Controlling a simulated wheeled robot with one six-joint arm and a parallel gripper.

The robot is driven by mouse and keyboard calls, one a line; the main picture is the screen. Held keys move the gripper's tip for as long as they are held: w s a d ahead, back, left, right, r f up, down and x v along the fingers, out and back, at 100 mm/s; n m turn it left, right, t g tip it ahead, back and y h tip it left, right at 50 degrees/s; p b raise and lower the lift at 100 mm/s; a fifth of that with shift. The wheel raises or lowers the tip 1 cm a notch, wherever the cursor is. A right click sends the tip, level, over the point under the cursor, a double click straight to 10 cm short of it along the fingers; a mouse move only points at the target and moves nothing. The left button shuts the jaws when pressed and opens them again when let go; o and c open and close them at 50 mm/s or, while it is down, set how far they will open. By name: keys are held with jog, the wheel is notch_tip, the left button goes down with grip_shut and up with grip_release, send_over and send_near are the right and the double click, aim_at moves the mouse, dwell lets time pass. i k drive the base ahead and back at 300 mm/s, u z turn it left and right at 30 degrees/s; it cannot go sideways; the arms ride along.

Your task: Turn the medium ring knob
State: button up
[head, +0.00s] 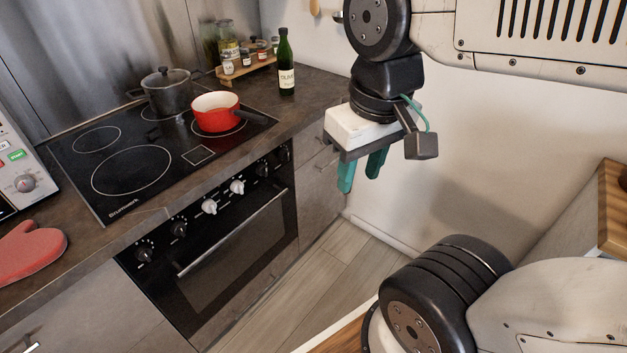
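A row of knobs sits on the black front panel of the oven (235,240). Two are light-coloured, a left one (209,206) and a right one (237,187), near the panel's middle. Darker knobs sit to the left (144,252) and (178,229), and to the right (262,169) and (284,154). I cannot tell which one is for the medium ring; any labels are too small to read. My gripper (359,184) points downward to the right of the oven, apart from every knob. Its two teal fingers are apart, with nothing between them.
The black cooktop (130,171) carries a red pot (216,112) and a dark lidded pot (169,91). A bottle (286,63) stands at the counter's right end. The oven handle (233,233) juts out below the knobs. The floor (345,262) before the oven is clear.

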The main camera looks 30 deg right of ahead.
aim_at(283, 154)
jog(key=u, duration=0.4)
jog(key=i, duration=0.85)
jog(key=u, duration=0.05)
